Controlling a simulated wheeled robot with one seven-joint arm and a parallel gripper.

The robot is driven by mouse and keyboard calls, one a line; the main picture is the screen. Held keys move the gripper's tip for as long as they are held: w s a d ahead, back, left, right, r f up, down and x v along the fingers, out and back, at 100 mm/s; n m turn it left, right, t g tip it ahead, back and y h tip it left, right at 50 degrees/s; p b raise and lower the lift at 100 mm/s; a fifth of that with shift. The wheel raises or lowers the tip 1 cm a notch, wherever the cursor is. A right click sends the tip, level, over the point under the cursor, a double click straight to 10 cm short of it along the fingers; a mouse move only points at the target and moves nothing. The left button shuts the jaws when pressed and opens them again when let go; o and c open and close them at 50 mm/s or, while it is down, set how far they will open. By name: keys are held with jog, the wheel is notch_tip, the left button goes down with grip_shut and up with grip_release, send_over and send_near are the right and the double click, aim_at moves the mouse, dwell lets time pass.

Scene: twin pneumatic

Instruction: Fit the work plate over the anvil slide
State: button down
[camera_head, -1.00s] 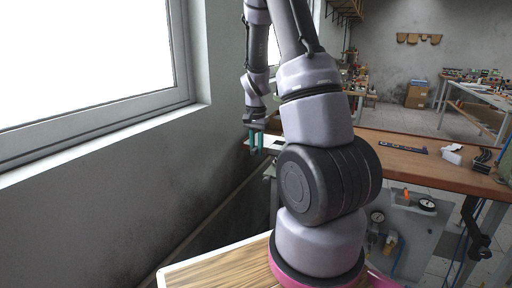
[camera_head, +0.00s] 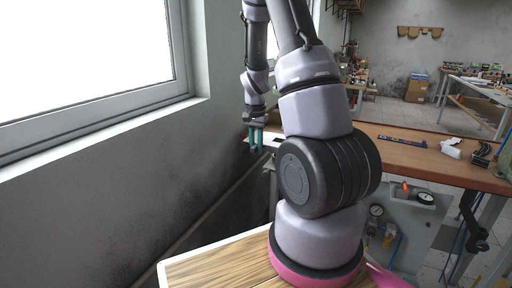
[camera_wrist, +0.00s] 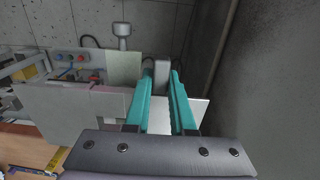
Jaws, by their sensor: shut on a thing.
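My gripper (camera_wrist: 162,76) shows two teal fingers in the wrist view, pointing away over the bench. They are shut on what looks like the work plate, a pale flat plate (camera_wrist: 196,109) seen beside the right finger and between the fingers. A grey upright block (camera_wrist: 161,66) shows between the fingertips. It may be the anvil slide, but I cannot tell whether it touches the plate. In the head view my gripper (camera_head: 256,148) points down at the bench's far left end, by the wall. The plate's contact and fit are hidden there.
Left of the fingers stand a grey-green panel (camera_wrist: 124,67) and a control box with coloured buttons (camera_wrist: 70,58). A dark wall (camera_wrist: 258,80) is close on the right. The wooden bench (camera_head: 415,158) carries loose items at its right end.

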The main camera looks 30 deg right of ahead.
jog(key=shift+f, duration=2.4)
dwell(2.3)
jog(key=c, duration=0.7)
grip_release()
notch_tip(320, 180, up, 11)
jog(key=shift+a+r, duration=0.1)
jog(key=shift+a, duration=0.05)
jog(key=s+a+r+n+t, duration=0.2)
jog(key=s+a+r, duration=0.2)
jog(key=s+r, duration=0.2)
jog(key=s+a+r+n+t+y, duration=0.1)
jog(key=s+a+r+n+t, duration=0.1)
jog(key=s+a+r, duration=0.2)
jog(key=s+a+r+n+t+y, duration=0.1)
jog(key=s+a+r+n+t, duration=0.1)
jog(key=s+a+r, duration=0.3)
jog(key=shift+s+r+t, duration=0.2)
jog(key=shift+s+r, duration=0.55)
jog(key=shift+r, duration=0.75)
jog(key=shift+s+r+t, duration=0.2)
jog(key=shift+s+r, duration=0.6)
jog(key=shift+r, duration=0.65)
jog(key=shift+s+r+t, duration=0.2)
jog(key=shift+s+r, duration=0.55)
jog(key=shift+r, duration=0.75)
